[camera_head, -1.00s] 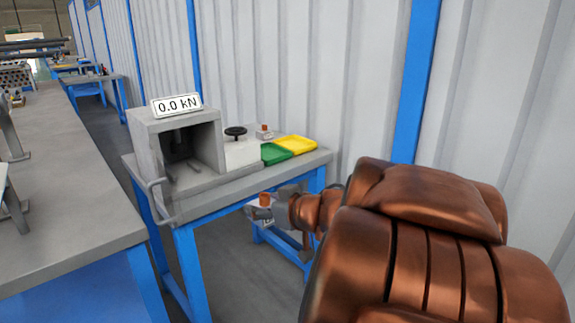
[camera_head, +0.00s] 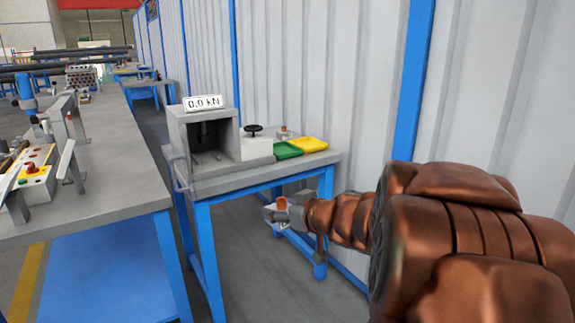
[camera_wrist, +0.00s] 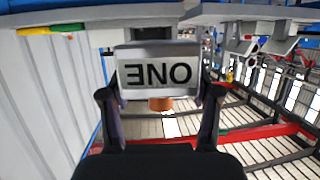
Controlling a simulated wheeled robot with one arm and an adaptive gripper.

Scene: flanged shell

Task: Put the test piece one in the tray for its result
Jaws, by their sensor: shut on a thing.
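Test piece one, a light grey block with an upside-down "ONE" label (camera_wrist: 160,75) and an orange-copper cylinder, fills the middle of the wrist view between my two dark fingers. In the head view my gripper (camera_head: 283,212) holds it, its orange part (camera_head: 282,203) showing, in the air in front of the bench. A green tray (camera_head: 288,151) and a yellow tray (camera_head: 311,145) lie side by side on the bench's right end. They also show at the wrist view's upper left, the green tray (camera_wrist: 67,27) and the yellow tray (camera_wrist: 32,31).
A grey testing machine (camera_head: 205,137) with a "0.0 kN" sign (camera_head: 203,103) stands on the blue-legged bench (camera_head: 240,181). A white box with a black handwheel (camera_head: 252,130) sits beside it. Another small piece (camera_head: 284,132) is behind the trays. A long worktable (camera_head: 120,180) stands left.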

